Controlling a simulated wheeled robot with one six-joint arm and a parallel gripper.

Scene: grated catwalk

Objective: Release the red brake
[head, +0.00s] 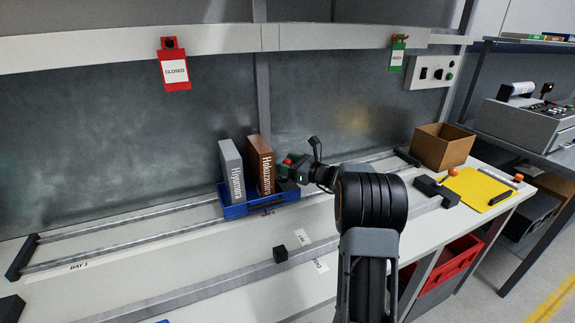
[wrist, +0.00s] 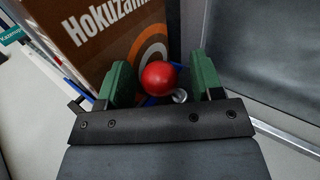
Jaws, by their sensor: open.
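The red brake knob (wrist: 158,78) is a round red ball on a short pale metal stem, at the right end of a blue carriage (head: 235,211). In the head view, the red knob (head: 287,161) shows only as a small patch, partly hidden by my gripper (head: 289,169). In the wrist view, my gripper (wrist: 160,75) is open, with one green finger on each side of the knob. The right finger stands a little apart from it; I cannot tell whether the left finger touches it. The carriage sits on two metal rails.
A brown box (head: 259,165) marked Hokuzama and a grey box (head: 232,171) stand upright in the carriage; the brown one is close left of my gripper. A cardboard box (head: 441,147) stands farther right. The left rails look clear.

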